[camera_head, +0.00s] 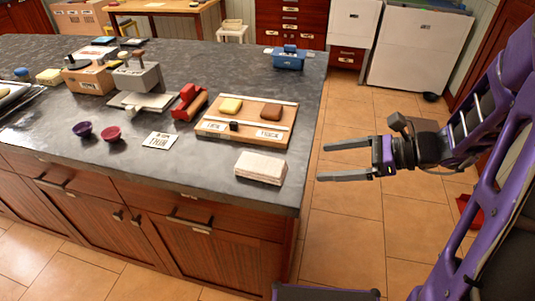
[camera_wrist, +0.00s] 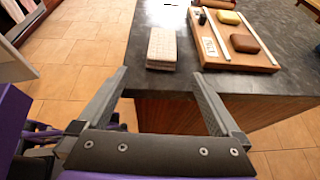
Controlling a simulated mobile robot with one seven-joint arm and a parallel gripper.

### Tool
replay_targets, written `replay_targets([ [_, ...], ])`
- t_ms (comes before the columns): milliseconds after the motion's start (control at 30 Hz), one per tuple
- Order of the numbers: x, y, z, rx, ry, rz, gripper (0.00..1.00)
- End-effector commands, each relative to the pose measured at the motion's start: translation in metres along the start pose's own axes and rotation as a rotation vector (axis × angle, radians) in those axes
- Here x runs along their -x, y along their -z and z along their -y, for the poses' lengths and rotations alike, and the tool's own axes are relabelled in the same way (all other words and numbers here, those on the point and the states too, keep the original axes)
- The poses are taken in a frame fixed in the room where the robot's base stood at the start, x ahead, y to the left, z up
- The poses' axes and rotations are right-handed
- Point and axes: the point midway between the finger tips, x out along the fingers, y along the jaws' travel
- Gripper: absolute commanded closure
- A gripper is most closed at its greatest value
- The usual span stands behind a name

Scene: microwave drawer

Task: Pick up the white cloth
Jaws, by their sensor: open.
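The white cloth (camera_head: 260,168) is a folded, off-white stack lying flat near the counter's front right corner. In the wrist view the cloth (camera_wrist: 162,48) lies ahead of and between the fingers, near the counter edge. My gripper (camera_head: 320,161) is open and empty. It hangs over the floor to the right of the counter, apart from the cloth. Its two fingers (camera_wrist: 158,90) also show in the wrist view, spread wide. Nothing hides the cloth in either view.
A wooden tray (camera_head: 245,140) with a yellow and a brown item lies just behind the cloth. A white card (camera_head: 160,141) and two small bowls (camera_head: 110,133) are to its left. A blue box (camera_head: 289,60) stands at the far edge. The counter (camera_head: 205,167) around the cloth is clear.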

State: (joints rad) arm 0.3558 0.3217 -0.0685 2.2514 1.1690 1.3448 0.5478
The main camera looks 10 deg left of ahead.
Motion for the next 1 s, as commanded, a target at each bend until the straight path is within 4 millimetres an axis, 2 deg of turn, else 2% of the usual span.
replay_targets([
  [167,-0.02,-0.004,-0.002,-0.024,0.005,0.04,0.0],
  [500,-0.093,-0.005,-0.001,-0.022,0.004,0.036,0.0],
  [600,-0.11,-0.006,-0.001,-0.022,0.005,0.035,0.0],
  [867,-0.129,-0.007,0.0,-0.021,0.006,0.034,0.0],
  [1000,-0.149,-0.005,0.003,-0.021,0.004,0.034,0.0],
])
